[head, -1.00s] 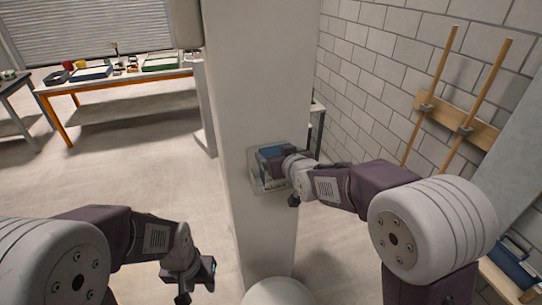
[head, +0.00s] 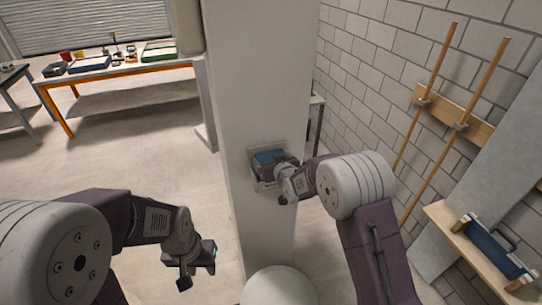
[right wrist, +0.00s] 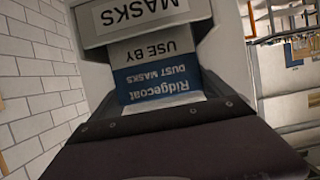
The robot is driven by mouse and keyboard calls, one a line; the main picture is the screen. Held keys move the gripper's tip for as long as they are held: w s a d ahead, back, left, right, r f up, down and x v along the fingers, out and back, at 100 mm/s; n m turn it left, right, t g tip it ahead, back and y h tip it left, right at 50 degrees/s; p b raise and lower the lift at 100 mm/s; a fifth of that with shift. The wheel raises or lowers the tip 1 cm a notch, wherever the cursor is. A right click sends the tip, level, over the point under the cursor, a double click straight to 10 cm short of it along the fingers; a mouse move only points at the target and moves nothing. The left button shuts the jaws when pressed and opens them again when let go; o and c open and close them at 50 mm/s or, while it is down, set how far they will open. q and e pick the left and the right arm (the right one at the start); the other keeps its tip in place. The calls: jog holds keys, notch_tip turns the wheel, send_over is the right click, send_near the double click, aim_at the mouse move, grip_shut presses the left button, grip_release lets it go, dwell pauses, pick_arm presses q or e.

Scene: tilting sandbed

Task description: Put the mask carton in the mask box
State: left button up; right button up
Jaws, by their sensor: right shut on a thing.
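The mask carton (head: 270,157) is blue and grey. In the right wrist view the carton (right wrist: 155,85) shows "Ridgecoat dust masks" and "USE BY". My right gripper (head: 284,172) is shut on the carton at the box. The carton appears within the box's outline; how deep it sits is hidden. My left gripper (head: 198,272) hangs low at the left, empty, its fingers seeming apart.
The column (head: 265,80) stands straight ahead. An orange-legged table (head: 130,72) with trays is at the back left. A brick wall (head: 370,80) with wooden poles is at the right. A wooden shelf (head: 465,245) holds a blue bin (head: 497,250). Open floor lies at the left.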

jog(key=shift+s+f+b, duration=0.15)
jog(key=shift+b, duration=0.25)
jog(key=o, duration=1.3)
jog(key=shift+d+r, duration=0.1)
jog(key=shift+r, duration=0.15)
jog(key=b+v, duration=0.3)
jog(key=v, duration=0.9)
jog(key=shift+b, duration=0.4)
